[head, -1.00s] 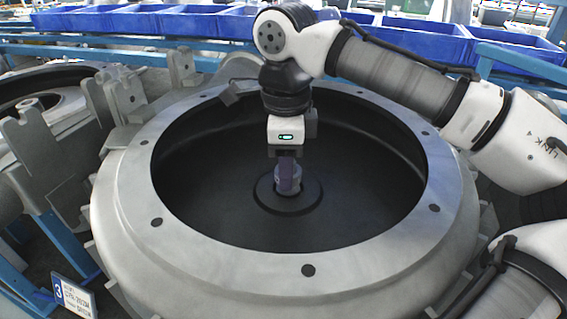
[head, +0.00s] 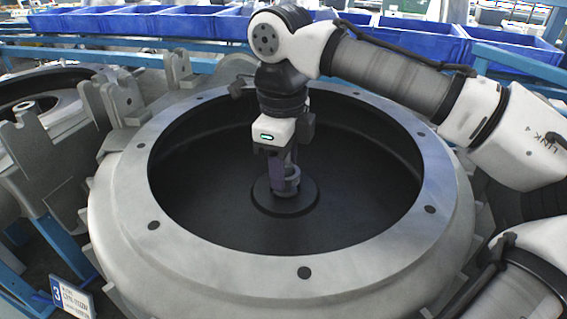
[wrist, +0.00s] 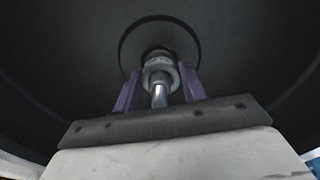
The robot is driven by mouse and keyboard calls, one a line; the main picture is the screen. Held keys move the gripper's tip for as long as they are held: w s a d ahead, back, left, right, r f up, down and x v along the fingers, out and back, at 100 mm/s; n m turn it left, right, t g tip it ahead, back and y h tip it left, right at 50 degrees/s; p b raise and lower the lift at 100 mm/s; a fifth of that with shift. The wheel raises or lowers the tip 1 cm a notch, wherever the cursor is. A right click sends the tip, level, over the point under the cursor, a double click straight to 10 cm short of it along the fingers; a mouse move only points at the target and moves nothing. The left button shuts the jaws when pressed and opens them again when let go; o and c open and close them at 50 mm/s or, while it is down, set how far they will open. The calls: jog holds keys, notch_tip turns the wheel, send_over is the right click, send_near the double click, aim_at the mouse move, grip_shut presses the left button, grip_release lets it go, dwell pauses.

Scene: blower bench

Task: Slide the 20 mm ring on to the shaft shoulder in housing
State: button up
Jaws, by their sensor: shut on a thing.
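The housing (head: 135,210) is a large grey round casting with a dark bowl. The shaft (wrist: 160,97) stands up from the middle of the bowl floor; its shiny end shows in the wrist view. My gripper (head: 285,187) reaches down into the bowl, its purple fingers on either side of the shaft. In the wrist view my gripper (wrist: 160,70) is shut on the grey ring (wrist: 159,77), which appears to be around the shaft. In the head view the ring (head: 293,172) is partly hidden by a finger. I cannot tell whether it touches the shoulder.
The housing's wide flange (head: 240,252) with bolt holes surrounds the bowl. Another grey casting (head: 45,160) stands close on the left. Blue bins (head: 400,35) line the back. A sign with a 3 (head: 72,298) is at lower left. The bowl around my fingers is clear.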

jog(key=shift+m, duration=0.4)
jog(key=shift+f, duration=0.25)
jog(key=shift+f+b, duration=0.35)
jog(key=shift+b, duration=0.15)
jog(key=shift+a+f+b, duration=0.15)
jog(key=shift+f+b, duration=0.45)
jog(key=shift+f, duration=0.2)
dwell(0.6)
jog(key=o, duration=1.3)
jog(key=shift+c, duration=0.2)
